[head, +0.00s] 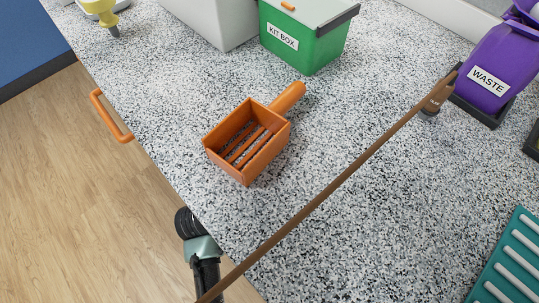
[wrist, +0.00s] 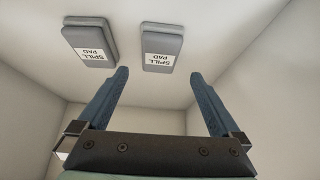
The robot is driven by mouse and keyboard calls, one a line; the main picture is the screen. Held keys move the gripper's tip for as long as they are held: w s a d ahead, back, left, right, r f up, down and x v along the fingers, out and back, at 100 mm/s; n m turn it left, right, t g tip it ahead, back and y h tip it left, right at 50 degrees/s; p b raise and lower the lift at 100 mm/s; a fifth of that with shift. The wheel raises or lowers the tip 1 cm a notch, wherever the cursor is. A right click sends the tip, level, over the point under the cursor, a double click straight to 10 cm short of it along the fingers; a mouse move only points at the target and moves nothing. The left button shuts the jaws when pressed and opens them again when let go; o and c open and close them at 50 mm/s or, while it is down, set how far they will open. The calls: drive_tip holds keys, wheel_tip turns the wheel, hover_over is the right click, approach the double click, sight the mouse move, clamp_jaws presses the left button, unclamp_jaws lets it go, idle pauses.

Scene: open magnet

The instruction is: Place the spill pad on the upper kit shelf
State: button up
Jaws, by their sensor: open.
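In the wrist view, two grey spill pads with white "SPILL PAD" labels, the left one (wrist: 90,42) and the right one (wrist: 162,48), lie apart on a pale surface between pale walls. The labels read upside down. My gripper (wrist: 158,75) is open and empty, its two blue-grey fingers reaching toward the pads. The right pad lies just beyond the gap between the fingertips, and the left pad lies beyond and left of the left fingertip. I see no contact. I cannot pick out the upper kit shelf in either view, and the head view does not show my gripper.
A speckled counter (head: 380,200) holds an orange scoop (head: 248,140), a green kit box (head: 302,45), a white container (head: 212,15) and a purple waste bin (head: 492,65). A long brown rod (head: 325,192) crosses it. An orange handle (head: 110,117) juts from its front edge. Pale walls flank my gripper.

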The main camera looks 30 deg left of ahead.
drive_tip(key=shift+p+v, duration=0.35)
drive_tip(key=shift+v, duration=1.55)
